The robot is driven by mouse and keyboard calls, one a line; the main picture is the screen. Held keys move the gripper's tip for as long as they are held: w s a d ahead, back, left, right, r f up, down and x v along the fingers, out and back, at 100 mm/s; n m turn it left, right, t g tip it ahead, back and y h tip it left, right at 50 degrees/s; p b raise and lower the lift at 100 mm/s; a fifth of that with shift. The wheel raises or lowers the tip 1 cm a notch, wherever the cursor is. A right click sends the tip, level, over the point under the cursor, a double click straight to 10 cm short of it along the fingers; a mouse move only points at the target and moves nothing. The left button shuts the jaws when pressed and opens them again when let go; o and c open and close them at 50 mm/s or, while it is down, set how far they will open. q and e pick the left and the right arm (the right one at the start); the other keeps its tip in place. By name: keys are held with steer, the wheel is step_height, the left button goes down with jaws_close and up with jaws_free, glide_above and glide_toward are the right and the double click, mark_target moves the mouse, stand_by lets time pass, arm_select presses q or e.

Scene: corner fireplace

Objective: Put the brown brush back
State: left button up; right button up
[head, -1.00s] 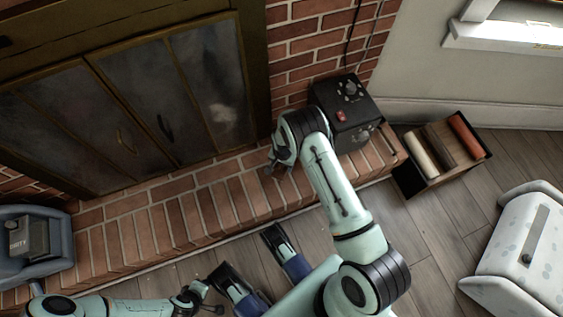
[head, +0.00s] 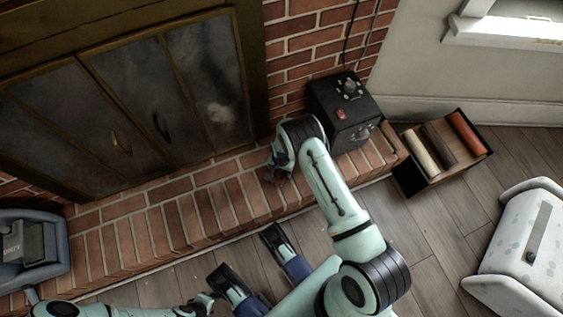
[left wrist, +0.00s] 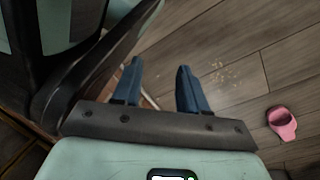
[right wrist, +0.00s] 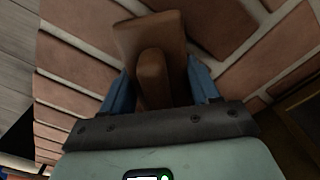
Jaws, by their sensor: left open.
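A brown brush (right wrist: 150,45), a block with a rounded handle-like part, fills the gap between the fingers of my right gripper (right wrist: 160,92) in the right wrist view. The fingers appear to press on its sides. In the head view my right gripper (head: 279,174) is low over the brick hearth (head: 215,205), and the brush cannot be made out there. My left gripper (left wrist: 159,88) is open and empty above the wooden floor; its tips show at the lower left of the head view (head: 212,303).
A dark open box (head: 408,178) on the floor at right holds cream, dark brown and orange-red long pieces. A black control box (head: 345,110) stands on the hearth. A spotted white bin (head: 520,250) is at right. A blue-grey container (head: 50,255) is at left. A pink object (left wrist: 282,123) lies on the floor.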

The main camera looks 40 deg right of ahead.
steer(key=o, duration=0.4)
steer(key=shift+c, duration=0.2)
step_height(320, 180, up, 12)
steer(key=p, duration=0.4)
arm_select(q)
steer(key=w+d+r+t, duration=0.1)
steer(key=w+r+t, duration=0.1)
steer(key=w+r, duration=0.4)
steer(key=shift+w+r+t, duration=0.25)
steer(key=shift+w+t, duration=0.15)
steer(key=shift+w, duration=0.45)
arm_select(e)
steer(key=s+a+n+t+y, duration=0.1)
steer(key=s+a+n+t, duration=0.2)
steer(key=s+a+n, duration=0.4)
steer(key=s+a, duration=0.6)
steer(key=s, duration=0.2)
steer(key=shift+s+n+y, duration=0.3)
steer(key=shift+y, duration=0.1)
arm_select(q)
steer(key=shift+d, duration=0.1)
arm_select(e)
steer(key=shift+r, duration=0.15)
